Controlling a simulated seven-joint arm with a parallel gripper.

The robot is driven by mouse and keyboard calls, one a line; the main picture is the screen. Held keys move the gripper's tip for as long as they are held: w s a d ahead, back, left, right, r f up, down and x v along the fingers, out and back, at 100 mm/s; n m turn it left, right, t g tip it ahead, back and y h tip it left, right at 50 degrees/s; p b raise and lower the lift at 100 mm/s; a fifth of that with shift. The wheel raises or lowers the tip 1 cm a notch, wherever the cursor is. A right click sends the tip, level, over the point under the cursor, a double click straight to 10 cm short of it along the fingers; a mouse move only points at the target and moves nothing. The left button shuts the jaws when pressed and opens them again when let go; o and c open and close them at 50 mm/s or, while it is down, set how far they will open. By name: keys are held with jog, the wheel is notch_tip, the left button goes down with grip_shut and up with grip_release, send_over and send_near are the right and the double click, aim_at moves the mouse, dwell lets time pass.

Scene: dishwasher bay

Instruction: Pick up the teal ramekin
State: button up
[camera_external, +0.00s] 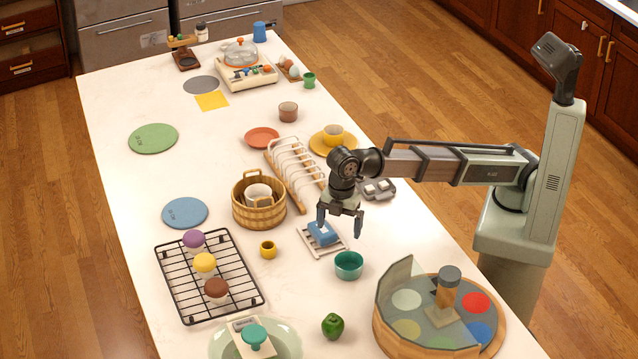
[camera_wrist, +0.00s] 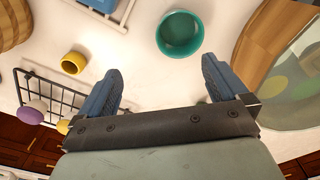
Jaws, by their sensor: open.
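The teal ramekin (camera_external: 349,265) stands upright on the white counter, in front of the blue sponge on its rack. It looks empty in the wrist view (camera_wrist: 180,34), where it sits at the top, beyond the fingertips and slightly right of centre between them. My gripper (camera_external: 340,228) is open with nothing between its fingers. It hangs above the counter just behind the ramekin in the external view, near the blue sponge (camera_external: 323,233). In the wrist view both blue-grey fingers of my gripper (camera_wrist: 162,80) are spread apart and touch nothing.
A round wooden tray with a clear divider (camera_external: 398,283) stands right of the ramekin. A small yellow cup (camera_external: 268,250) stands to its left, and a green pepper (camera_external: 333,326) lies in front. A black wire rack (camera_external: 187,315) with several cupcakes is farther left. Bare counter surrounds the ramekin.

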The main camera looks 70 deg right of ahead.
jog(key=s+a, duration=0.1)
jog(key=s, duration=0.2)
send_near(349, 263)
jog(key=shift+n, duration=0.3)
jog(key=a, duration=0.1)
jog(key=a+f, duration=0.1)
jog(key=s+a+f, duration=0.1)
jog(key=a, duration=0.1)
jog(key=shift+s, duration=0.1)
jog(key=shift+d+f, duration=0.15)
jog(key=shift+f, duration=1.15)
jog(key=shift+d+f, duration=0.15)
jog(key=shift+f, duration=1.15)
jog(key=c, duration=0.8)
jog(key=shift+w+r, duration=0.15)
jog(key=shift+w, duration=0.1)
